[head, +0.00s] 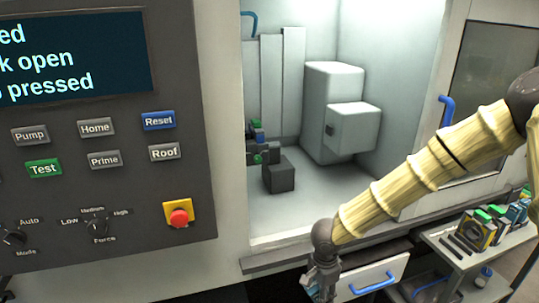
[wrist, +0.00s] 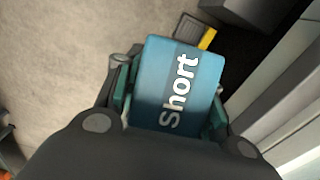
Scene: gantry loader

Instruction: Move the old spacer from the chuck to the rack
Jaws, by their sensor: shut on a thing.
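My gripper (head: 322,280) hangs low in front of the machine, outside its opening, near the drawer front. In the wrist view my gripper (wrist: 174,100) is shut on a blue block labelled "Short" (wrist: 165,60), with a finger on either side. In the head view the held block is too small and hidden to make out. Inside the machine, a small dark fixture with blue and green parts (head: 257,142) stands by the left wall; I cannot tell whether it is the chuck. A rack-like shelf (head: 440,238) at the right holds several coloured blocks (head: 485,230).
A control panel (head: 80,195) with a red stop button (head: 180,218) fills the left; its screen partly reads "k open". A dark block (head: 279,175) and white housing (head: 335,110) are inside the machine. A drawer with a blue handle (head: 372,284) is beside my gripper.

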